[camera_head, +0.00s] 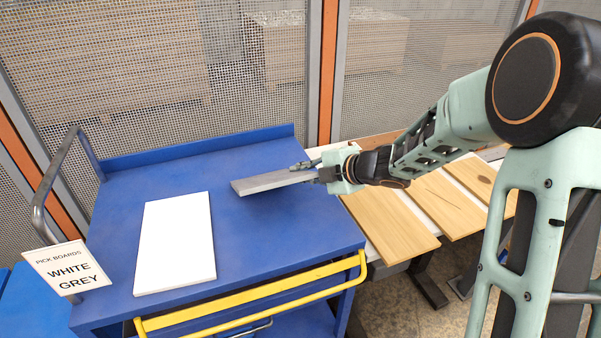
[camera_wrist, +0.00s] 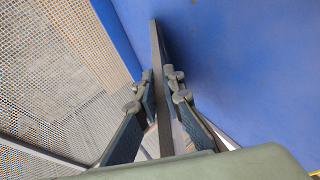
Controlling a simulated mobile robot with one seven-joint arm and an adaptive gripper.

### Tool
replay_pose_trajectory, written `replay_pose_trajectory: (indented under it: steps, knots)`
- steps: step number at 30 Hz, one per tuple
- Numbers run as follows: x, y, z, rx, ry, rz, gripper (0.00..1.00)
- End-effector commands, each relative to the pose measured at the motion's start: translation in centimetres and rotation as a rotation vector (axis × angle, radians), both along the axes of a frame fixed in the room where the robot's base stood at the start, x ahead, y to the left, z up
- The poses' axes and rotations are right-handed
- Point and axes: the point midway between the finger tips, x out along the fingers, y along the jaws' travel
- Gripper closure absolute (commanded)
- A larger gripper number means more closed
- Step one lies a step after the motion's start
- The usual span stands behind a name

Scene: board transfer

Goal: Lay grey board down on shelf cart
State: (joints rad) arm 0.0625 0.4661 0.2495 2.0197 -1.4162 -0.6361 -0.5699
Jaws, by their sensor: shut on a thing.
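The grey board (camera_head: 270,182) is a thin slab above the blue top of the shelf cart (camera_head: 240,225), towards its back right. My gripper (camera_head: 306,170) is shut on the right end of the board, and the rest of it reaches left over the cart. A dark shadow lies under the board; whether its lower edge touches the cart is unclear. In the wrist view the board (camera_wrist: 160,60) shows edge-on between the two fingers (camera_wrist: 163,92), with the blue cart top (camera_wrist: 240,70) to its right. A white board (camera_head: 175,243) lies flat on the left part of the cart.
A sign reading "PICK BOARDS WHITE GREY" (camera_head: 68,268) stands at the cart's front left, beside a metal handle (camera_head: 42,195). A yellow rail (camera_head: 255,292) runs along the front. Several wooden boards (camera_head: 390,222) lie on a table at right. Mesh fencing (camera_head: 130,80) stands behind.

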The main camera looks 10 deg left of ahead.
Motion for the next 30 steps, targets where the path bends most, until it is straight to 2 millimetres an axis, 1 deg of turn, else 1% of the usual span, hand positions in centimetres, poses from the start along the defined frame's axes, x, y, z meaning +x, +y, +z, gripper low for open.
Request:
replay_pose_trajectory:
  steps: [4,5,9,10,17,18,30]
  knots:
    - [0.03,0.06,-0.17,0.002,-0.001,0.0,1.0]
    - [0.03,0.05,-0.09,0.002,-0.001,0.0,0.89]
    - [0.03,0.05,-0.1,0.002,-0.001,0.0,0.73]
    - [0.02,0.05,-0.11,0.002,-0.001,0.0,0.72]
    - [0.0,0.05,-0.13,0.001,0.0,0.001,0.72]
    - [-0.03,0.0,-0.27,-0.001,0.001,0.0,0.7]
    - [-0.01,0.04,-0.17,0.0,0.0,0.001,0.7]
